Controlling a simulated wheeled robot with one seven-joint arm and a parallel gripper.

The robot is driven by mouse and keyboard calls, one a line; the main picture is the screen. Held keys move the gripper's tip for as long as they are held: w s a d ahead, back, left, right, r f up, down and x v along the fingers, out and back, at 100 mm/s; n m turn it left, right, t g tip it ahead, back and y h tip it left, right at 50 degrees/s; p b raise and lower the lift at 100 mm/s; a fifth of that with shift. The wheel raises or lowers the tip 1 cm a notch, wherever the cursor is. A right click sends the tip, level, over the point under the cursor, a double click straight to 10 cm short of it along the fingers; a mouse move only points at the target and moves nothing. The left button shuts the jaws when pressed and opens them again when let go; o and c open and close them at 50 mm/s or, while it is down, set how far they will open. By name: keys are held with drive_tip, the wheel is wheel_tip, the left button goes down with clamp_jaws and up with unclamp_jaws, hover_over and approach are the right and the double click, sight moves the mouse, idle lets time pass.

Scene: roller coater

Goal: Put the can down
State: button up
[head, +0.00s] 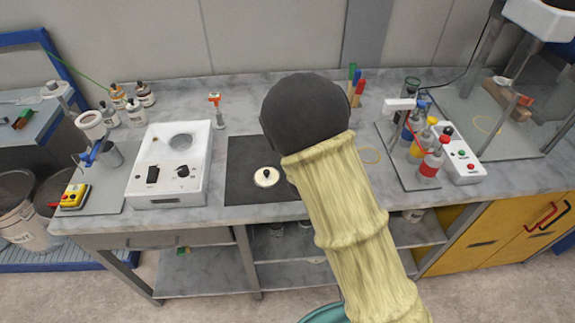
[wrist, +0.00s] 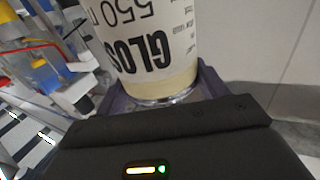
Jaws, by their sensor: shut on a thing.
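The can (wrist: 150,45) fills the top middle of the wrist view. It has a white label with dark lettering that reads "GLOS" and "550", above a cream band and a clear rim. My gripper (wrist: 155,95) is shut on it, with dark fingers on both sides. In the head view my arm's cream sleeve and dark rounded end cover the middle of the bench, and the can and fingers are hidden behind them. A black mat (head: 245,185) lies on the bench there, partly covered by my arm.
The grey marbled bench (head: 240,100) has a white device (head: 170,165) and small bottles (head: 135,100) at left. A rack of coloured bottles (head: 425,145) stands at right. A small round lid (head: 266,177) lies on the mat. Bare bench shows behind the mat.

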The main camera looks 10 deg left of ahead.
drive_tip(key=shift+s+r, duration=0.1)
drive_tip(key=shift+r, duration=0.05)
drive_tip(key=f+p, duration=0.1)
drive_tip(key=f, duration=0.4)
drive_tip(key=shift+w+f, duration=0.15)
drive_tip(key=shift+w, duration=0.05)
drive_tip(key=shift+d+f, duration=0.1)
drive_tip(key=shift+f, duration=0.2)
drive_tip(key=shift+d, duration=0.1)
drive_tip(key=shift+s, duration=0.2)
